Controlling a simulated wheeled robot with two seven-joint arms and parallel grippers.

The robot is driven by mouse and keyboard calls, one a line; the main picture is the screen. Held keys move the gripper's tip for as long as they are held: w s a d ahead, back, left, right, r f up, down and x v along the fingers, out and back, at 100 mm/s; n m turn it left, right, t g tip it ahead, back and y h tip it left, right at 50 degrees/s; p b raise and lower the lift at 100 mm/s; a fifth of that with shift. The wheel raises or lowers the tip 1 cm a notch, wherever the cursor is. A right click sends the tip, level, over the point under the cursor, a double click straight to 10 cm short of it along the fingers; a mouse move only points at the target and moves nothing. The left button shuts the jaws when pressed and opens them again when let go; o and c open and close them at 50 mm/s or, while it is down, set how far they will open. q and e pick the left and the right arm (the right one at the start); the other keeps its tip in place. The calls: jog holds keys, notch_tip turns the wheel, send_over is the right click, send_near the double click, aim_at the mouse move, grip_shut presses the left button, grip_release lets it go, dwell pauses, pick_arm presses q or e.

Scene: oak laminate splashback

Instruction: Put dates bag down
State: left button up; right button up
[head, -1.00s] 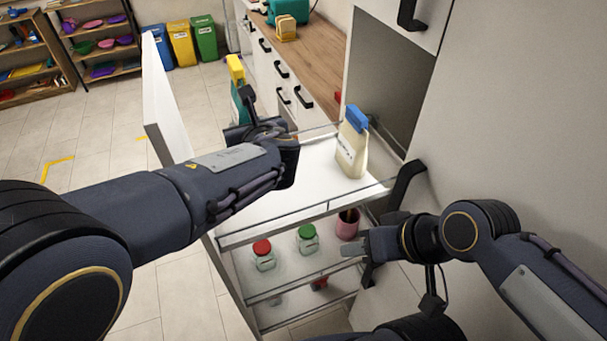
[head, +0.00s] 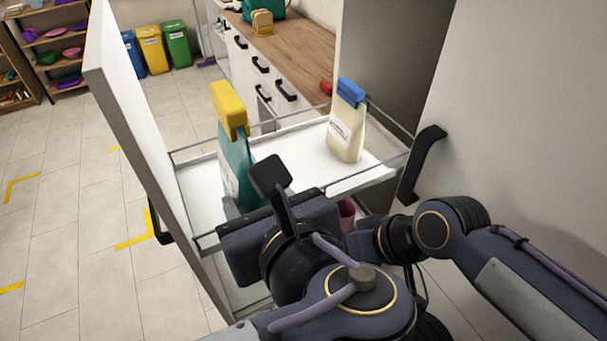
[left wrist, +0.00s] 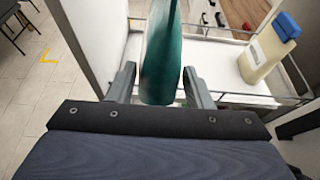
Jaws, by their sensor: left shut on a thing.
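A teal bag with a yellow clip (head: 236,165) is upright over the left part of the white pull-out shelf (head: 300,158). Its label is too small to read, so I cannot tell for sure that it is the dates bag. My left gripper (head: 243,208) is shut on this teal bag, which also shows between the fingers in the left wrist view (left wrist: 161,60). I cannot tell whether its base touches the shelf. A cream bag with a blue clip (head: 347,128) stands on the shelf to the right. My right gripper's fingers are hidden behind my left arm.
Thin rails edge the shelf, and a tall white door panel (head: 118,100) bounds its left side. A black handle (head: 420,165) is at the right. A pink cup (head: 346,213) is partly visible lower down. The shelf between the two bags is clear.

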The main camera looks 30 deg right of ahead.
pick_arm(q)
jog(key=shift+s+a+f, duration=0.1)
jog(key=shift+s+a, duration=0.15)
jog(key=shift+s, duration=0.25)
jog(key=w+f, duration=0.1)
jog(key=w, duration=0.1)
jog(key=w+d+f, duration=0.1)
jog(key=w, duration=0.2)
jog(key=w+d+f, duration=0.1)
jog(key=w, duration=0.1)
jog(key=shift+w+f+p, duration=0.25)
jog(key=shift+p, duration=0.05)
jog(key=w+f, duration=0.1)
jog(key=f, duration=0.1)
jog(key=w+d+f, duration=0.1)
jog(key=w+f, duration=0.2)
jog(key=w, duration=0.1)
jog(key=shift+d+f, duration=0.35)
jog(key=shift+f, duration=0.05)
jog(key=shift+w+f+b, duration=0.15)
jog(key=shift+f, duration=0.75)
jog(key=shift+w+f+b, duration=0.1)
jog(key=shift+f+b, duration=0.05)
jog(key=shift+f, duration=0.75)
jog(key=shift+d+f, duration=0.1)
jog(key=shift+f, duration=0.05)
jog(key=o, duration=1.3)
jog(key=shift+f, duration=0.1)
